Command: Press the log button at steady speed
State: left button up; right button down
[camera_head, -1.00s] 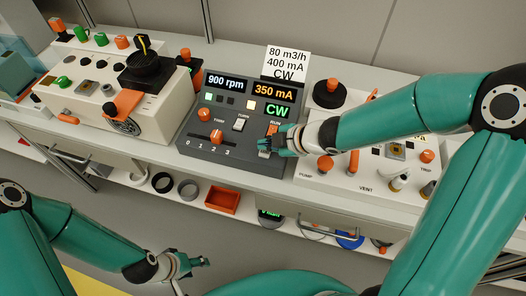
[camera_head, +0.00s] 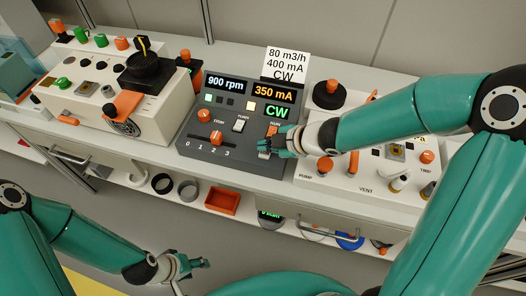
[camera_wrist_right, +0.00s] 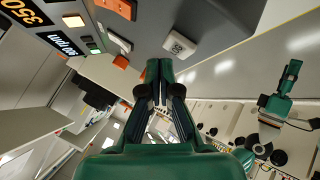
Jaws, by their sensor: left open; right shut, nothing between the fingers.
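The dark grey console (camera_head: 235,155) shows 900 rpm, 350 mA and CW on its displays. In the right wrist view a pale button (camera_wrist_right: 181,45) with a small dark marking, apparently the log button, sits on the grey panel just beyond my fingertips. In the head view my gripper mostly hides that spot. My right gripper (camera_head: 270,146) is shut and empty at the console's lower right corner, below the orange RUN switch (camera_head: 272,130). Its fingertips (camera_wrist_right: 158,66) are close to the button; I cannot tell whether they touch. My left gripper (camera_head: 197,263) is open and empty, low in front of the bench.
A white panel (camera_head: 325,185) with PUMP and VENT controls lies close on the right. A beige control box (camera_head: 85,105) stands left. An orange bin (camera_head: 222,202) sits on the lower shelf.

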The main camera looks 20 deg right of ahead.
aim_at(267, 154)
jog(key=shift+s+f+b, duration=0.1)
jog(key=shift+f+b, duration=0.3)
jog(key=shift+f+b, duration=0.4)
jog(key=shift+f, duration=0.05)
dwell(0.6)
dwell(0.4)
jog(key=shift+r+p, duration=0.9)
jog(key=shift+p, duration=0.05)
notch_tip(267, 154, up, 5)
jog(key=p, duration=0.5)
dwell(0.4)
